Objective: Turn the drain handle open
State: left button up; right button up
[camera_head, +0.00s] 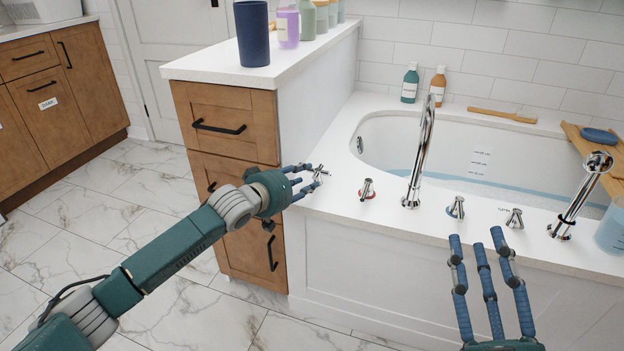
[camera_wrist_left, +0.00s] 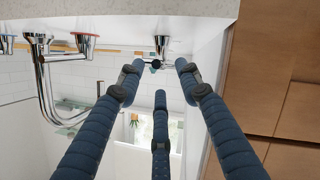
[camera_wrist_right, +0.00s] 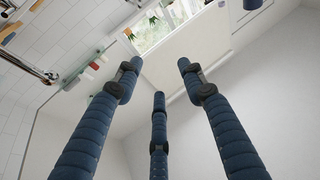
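Small chrome handles stand along the tub's front deck. The leftmost handle (camera_head: 318,173) has a crossbar and stands at the deck's left corner; another handle (camera_head: 514,218) is right of the blue-ringed one, with small lettering beside it. I cannot read which is marked as the drain. My left gripper (camera_head: 300,178) is at the leftmost handle, fingers spread. In the left wrist view that handle (camera_wrist_left: 162,47) shows just beyond the open fingertips (camera_wrist_left: 158,72); contact is unclear. My right gripper (camera_head: 484,243) is open and empty, in front of the deck's right half.
A red-ringed handle (camera_head: 367,189), tall chrome spout (camera_head: 418,160), blue-ringed handle (camera_head: 457,208) and hand shower (camera_head: 580,195) stand on the deck. The tub (camera_head: 480,150) holds water. A wooden drawer cabinet (camera_head: 225,125) stands left of it, close to my left arm.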

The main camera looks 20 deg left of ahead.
aim_at(318, 176)
pick_arm(q)
jog(key=b+x, duration=0.1)
jog(key=x, duration=0.3)
jog(key=shift+w, duration=0.1)
pick_arm(e)
jog(key=s+r+t+y, duration=0.1)
jog(key=s+r+t, duration=0.3)
jog(key=r, duration=0.3)
jog(key=shift+d, duration=0.15)
jog(key=shift+s, duration=0.1)
pick_arm(q)
grip_shut()
